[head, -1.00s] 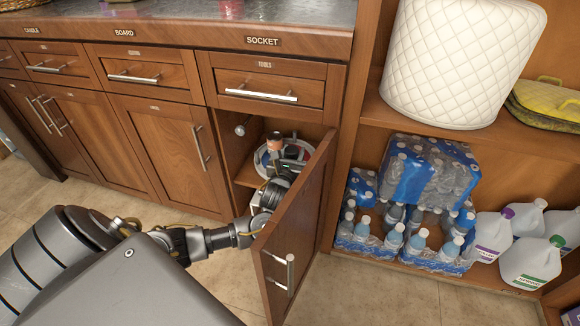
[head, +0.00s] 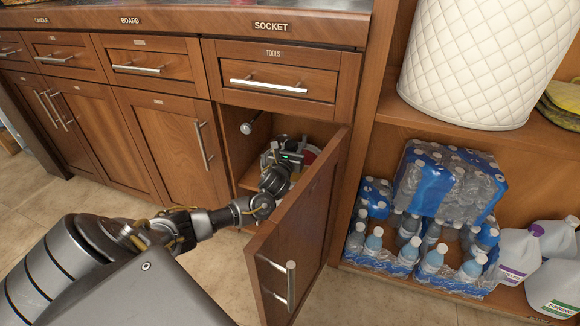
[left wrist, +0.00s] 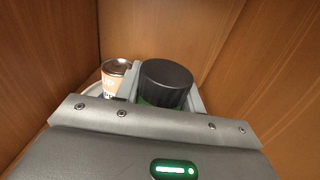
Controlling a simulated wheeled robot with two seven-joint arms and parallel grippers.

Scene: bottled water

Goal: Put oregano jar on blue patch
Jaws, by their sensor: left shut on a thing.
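My left gripper (head: 288,157) is inside the open cabinet under the TOOLS drawer. In the left wrist view it is shut on a jar with a wide black lid (left wrist: 166,82) and a bit of green below it. Its label is hidden, so I cannot read whether it is oregano. A second jar with an orange and white label (left wrist: 115,77) stands just left of the fingers. A round tray (head: 313,152) shows partly behind the gripper, with some red on it. A blue patch cannot be made out clearly. My right gripper is out of view.
The open cabinet door (head: 300,225) stands close to the right of my left arm. The cabinet's wooden walls (left wrist: 48,50) enclose the gripper. Water bottle packs (head: 440,185) and white jugs (head: 555,285) sit on the shelves at right.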

